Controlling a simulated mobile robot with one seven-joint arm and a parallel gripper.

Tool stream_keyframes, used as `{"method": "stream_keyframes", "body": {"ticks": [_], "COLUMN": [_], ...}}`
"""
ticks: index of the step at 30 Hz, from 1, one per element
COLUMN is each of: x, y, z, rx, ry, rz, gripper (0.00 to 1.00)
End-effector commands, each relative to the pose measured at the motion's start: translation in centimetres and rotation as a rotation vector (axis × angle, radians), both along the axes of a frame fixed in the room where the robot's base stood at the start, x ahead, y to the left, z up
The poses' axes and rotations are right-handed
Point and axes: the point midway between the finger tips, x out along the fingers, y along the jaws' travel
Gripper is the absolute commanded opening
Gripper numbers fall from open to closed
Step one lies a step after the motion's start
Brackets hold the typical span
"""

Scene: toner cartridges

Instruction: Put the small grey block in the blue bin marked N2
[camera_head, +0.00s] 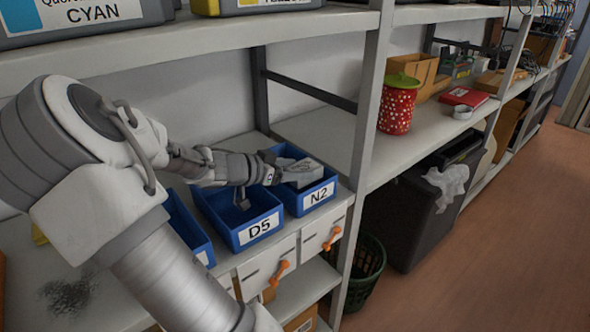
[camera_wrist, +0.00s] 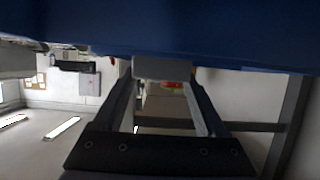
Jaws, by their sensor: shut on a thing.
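The blue bin marked N2 (camera_head: 318,194) stands on the middle shelf, at the right end of a row of blue bins. My gripper (camera_head: 300,172) reaches in from the left and lies across the opening of this bin. In the wrist view my gripper (camera_wrist: 163,80) has its two fingers closed on the small grey block (camera_wrist: 160,67), held at the fingertips. A blue bin surface (camera_wrist: 160,25) fills the top of that view, close to the block. In the head view the block is hard to tell from the fingers. I cannot tell whether it touches the bin.
The blue bin marked D5 (camera_head: 258,231) stands just left of N2, under my wrist. A shelf post (camera_head: 367,130) rises right of N2. A red spotted canister (camera_head: 397,108) stands beyond it. Cartridge boxes marked CYAN (camera_head: 85,18) sit on the shelf above.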

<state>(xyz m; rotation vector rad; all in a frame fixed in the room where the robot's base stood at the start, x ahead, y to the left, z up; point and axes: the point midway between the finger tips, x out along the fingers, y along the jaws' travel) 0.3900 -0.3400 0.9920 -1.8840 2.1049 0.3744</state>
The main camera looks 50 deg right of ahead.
Motion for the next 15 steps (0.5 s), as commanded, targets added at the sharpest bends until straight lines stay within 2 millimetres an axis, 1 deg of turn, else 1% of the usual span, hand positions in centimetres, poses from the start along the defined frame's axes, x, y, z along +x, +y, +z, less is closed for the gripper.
{"method": "stream_keyframes", "body": {"ticks": [10,14,15], "x": [-0.01,-0.01,-0.02], "y": [-0.02,-0.02,-0.02], "z": [-0.74,-0.63,-0.64], "rx": [-0.001,-0.001,0.0], "ry": [-0.001,0.0,0.0], "rz": [0.0,-0.001,-0.001], "gripper": [0.18,0.18,0.81]}}
